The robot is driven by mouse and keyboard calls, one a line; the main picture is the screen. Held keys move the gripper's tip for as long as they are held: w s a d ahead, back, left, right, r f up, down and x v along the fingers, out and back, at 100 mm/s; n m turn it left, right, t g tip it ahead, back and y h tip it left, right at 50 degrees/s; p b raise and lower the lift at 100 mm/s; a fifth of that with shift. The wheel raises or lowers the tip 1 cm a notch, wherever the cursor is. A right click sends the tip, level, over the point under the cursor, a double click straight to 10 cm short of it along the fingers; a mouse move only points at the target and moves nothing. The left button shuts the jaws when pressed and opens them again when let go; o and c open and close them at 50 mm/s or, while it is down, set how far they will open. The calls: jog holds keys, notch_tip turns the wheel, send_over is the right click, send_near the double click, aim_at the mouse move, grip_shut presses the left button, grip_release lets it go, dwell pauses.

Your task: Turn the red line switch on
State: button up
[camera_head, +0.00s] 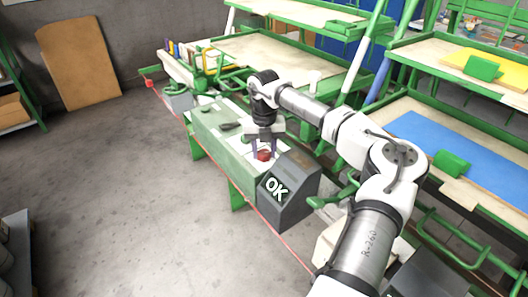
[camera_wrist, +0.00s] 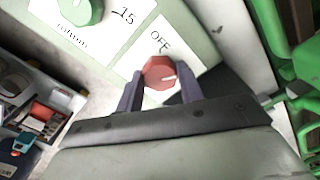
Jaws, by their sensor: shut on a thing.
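The red line switch (camera_head: 264,155) is a red knob on the green control box (camera_head: 221,140), on the top near the grey "OK" box. The label beyond the knob's near side is partly hidden by the gripper.
A green knob (camera_wrist: 82,10) with a white label marked "15" sits beside the switch. A dark grey box (camera_head: 290,190) with an "OK" display stands close to the gripper. Green-framed shelves (camera_head: 462,70) rise at the right.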

aim_at(264, 152)
jog(key=shift+m+b, duration=0.3)
jog(key=shift+m, duration=1)
jog(key=o, duration=1)
jog(key=shift+r, duration=0.1)
notch_tip(264, 152, up, 14)
jog(key=b, duration=0.1)
